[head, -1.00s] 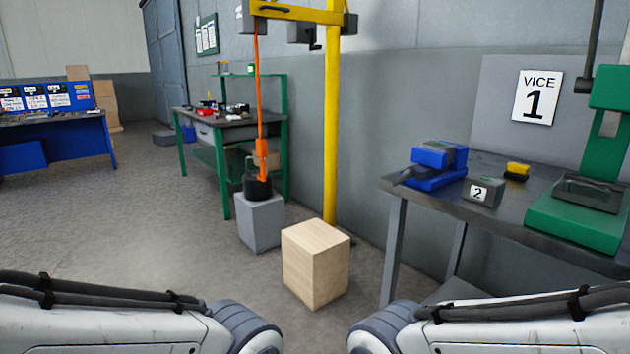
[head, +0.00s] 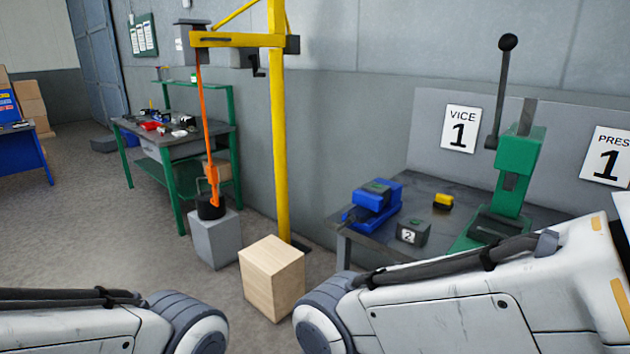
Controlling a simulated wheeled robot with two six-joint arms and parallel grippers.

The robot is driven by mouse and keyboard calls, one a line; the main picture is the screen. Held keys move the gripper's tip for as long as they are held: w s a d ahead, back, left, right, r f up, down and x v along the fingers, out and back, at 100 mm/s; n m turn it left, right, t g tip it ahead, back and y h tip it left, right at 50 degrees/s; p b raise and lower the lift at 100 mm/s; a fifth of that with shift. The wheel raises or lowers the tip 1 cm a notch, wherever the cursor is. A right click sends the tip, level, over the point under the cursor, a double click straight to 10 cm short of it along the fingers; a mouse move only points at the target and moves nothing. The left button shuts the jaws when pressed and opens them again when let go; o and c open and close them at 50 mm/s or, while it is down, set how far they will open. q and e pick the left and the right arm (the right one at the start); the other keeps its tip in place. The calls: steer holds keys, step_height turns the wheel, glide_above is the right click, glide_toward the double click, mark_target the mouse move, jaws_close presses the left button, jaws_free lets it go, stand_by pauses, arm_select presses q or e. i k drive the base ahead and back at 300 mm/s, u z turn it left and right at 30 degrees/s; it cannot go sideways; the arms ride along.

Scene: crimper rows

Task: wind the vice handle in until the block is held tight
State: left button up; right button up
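A blue vice (head: 374,205) stands on the grey bench at the right, below a white sign (head: 460,129) reading VICE 1. Its handle is too small to make out clearly, on the near left side of the vice. A dark grey block (head: 413,234) with a white label reading 2 sits on the bench just right of the vice, apart from it. Something dark and greenish shows at the top of the vice, but I cannot tell whether it is a clamped block. Both my arms show at the bottom; neither gripper is in view.
A green lever press (head: 517,175) stands right of the vice, and a small yellow thing (head: 443,201) lies between. A wooden box (head: 272,280) is on the floor before a yellow crane post (head: 278,130). Open floor lies to the left.

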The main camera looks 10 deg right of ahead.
mark_target(350, 219)
steer(key=z, duration=0.25)
steer(key=k, duration=0.5)
steer(key=z, duration=1.2)
steer(key=i, duration=0.75)
steer(key=u, duration=0.7)
steer(key=i, duration=0.85)
steer(key=u, duration=0.8)
